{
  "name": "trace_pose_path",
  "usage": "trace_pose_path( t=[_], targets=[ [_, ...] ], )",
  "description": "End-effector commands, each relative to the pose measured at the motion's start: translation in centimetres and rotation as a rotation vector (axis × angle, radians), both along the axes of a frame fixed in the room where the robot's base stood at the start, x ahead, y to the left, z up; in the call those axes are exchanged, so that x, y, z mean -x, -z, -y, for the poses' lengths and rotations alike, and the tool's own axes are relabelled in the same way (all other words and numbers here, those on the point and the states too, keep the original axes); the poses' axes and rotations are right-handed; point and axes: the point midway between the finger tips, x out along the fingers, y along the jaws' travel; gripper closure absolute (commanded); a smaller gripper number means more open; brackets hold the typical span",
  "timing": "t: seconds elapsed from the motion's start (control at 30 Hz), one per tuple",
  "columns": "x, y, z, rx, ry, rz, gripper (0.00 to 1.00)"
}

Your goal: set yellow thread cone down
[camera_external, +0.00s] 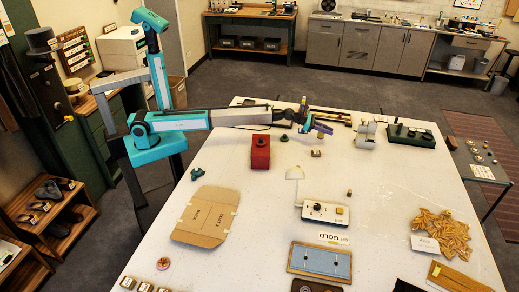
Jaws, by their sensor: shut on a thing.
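My gripper (311,124) is at the end of my outstretched arm, over the far middle part of the white table (385,190). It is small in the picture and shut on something. A small yellow patch (304,100) shows at the end of my arm and appears to be the yellow thread cone. Its outline and the fingers around it are too small to make out. I cannot tell whether the cone touches the table.
A red block (260,152) with a dark top stands left of my gripper. A small tan block (316,153) lies just in front of it. A white sewing-machine-like device (366,130) and a green box (411,135) stand to the right. Flat cardboard (206,215) lies nearer.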

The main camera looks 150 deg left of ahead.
Motion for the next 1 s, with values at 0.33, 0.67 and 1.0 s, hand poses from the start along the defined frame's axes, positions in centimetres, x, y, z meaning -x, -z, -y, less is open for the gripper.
trace_pose_path(
  t=[0.33,0.67,1.0],
  targets=[
    [2.4,-0.2,3.9,0.001,-0.001,0.001,1.0],
    [4.7,-0.7,7.6,-0.001,-0.001,0.0,1.0],
    [6.8,-1.0,11.1,0.001,0.0,0.001,1.0]
  ],
)
